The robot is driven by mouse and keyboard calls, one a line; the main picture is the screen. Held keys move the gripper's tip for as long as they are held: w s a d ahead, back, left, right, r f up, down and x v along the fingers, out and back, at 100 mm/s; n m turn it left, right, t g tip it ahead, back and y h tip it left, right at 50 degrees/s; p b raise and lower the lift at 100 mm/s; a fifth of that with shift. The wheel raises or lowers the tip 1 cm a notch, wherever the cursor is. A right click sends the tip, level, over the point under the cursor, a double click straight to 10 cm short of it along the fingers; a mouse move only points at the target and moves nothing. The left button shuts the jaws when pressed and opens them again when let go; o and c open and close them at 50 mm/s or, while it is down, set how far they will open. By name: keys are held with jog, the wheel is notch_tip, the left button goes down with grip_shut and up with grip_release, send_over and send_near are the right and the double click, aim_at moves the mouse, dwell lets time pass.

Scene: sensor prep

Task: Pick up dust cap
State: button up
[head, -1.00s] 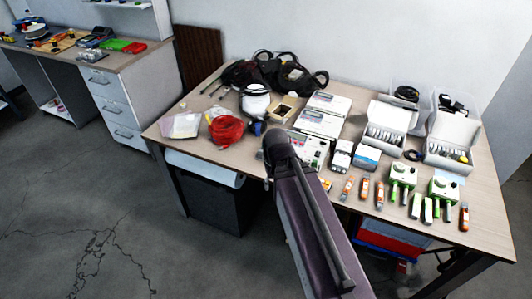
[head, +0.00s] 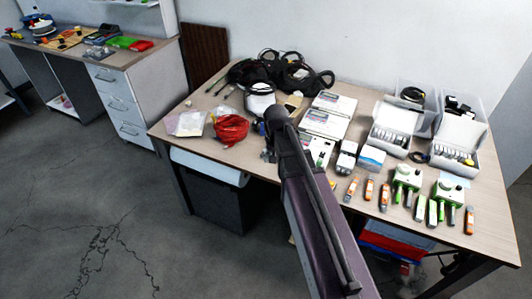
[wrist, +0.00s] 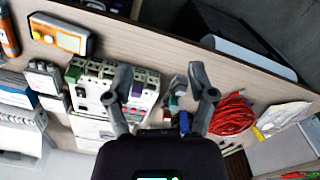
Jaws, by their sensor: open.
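I cannot make out the dust cap for certain in either view. My gripper (wrist: 158,72) is open and empty in the wrist view, its two fingers spread above the front part of the table. Small dark, green and bluish pieces (wrist: 179,92) show between and beyond the fingers, too small to name. In the head view my arm hides most of the gripper and the tabletop just behind it. A white and grey instrument with a panel (wrist: 92,82) lies beside the left finger; it also shows in the head view (head: 318,150).
A red cable coil (head: 231,128) lies left of my arm; it also shows in the wrist view (wrist: 232,115). Orange handheld meters (head: 369,188), green-white devices (head: 407,177) and open white boxes (head: 391,138) crowd the right.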

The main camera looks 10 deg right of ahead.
jog(key=w+m, duration=0.4)
jog(key=w, duration=1.4)
jog(key=shift+w+r+p, duration=0.15)
jog(key=shift+r+p, duration=0.15)
jog(key=shift+d, duration=0.1)
notch_tip(320, 180, down, 9)
jog(key=b, duration=0.8)
jog(key=shift+r+b, duration=0.2)
jog(key=shift+b, duration=0.15)
jog(key=shift+f, duration=0.1)
jog(key=shift+f+b, duration=2.5)
jog(key=shift+b, duration=0.1)
jog(key=c, duration=0.8)
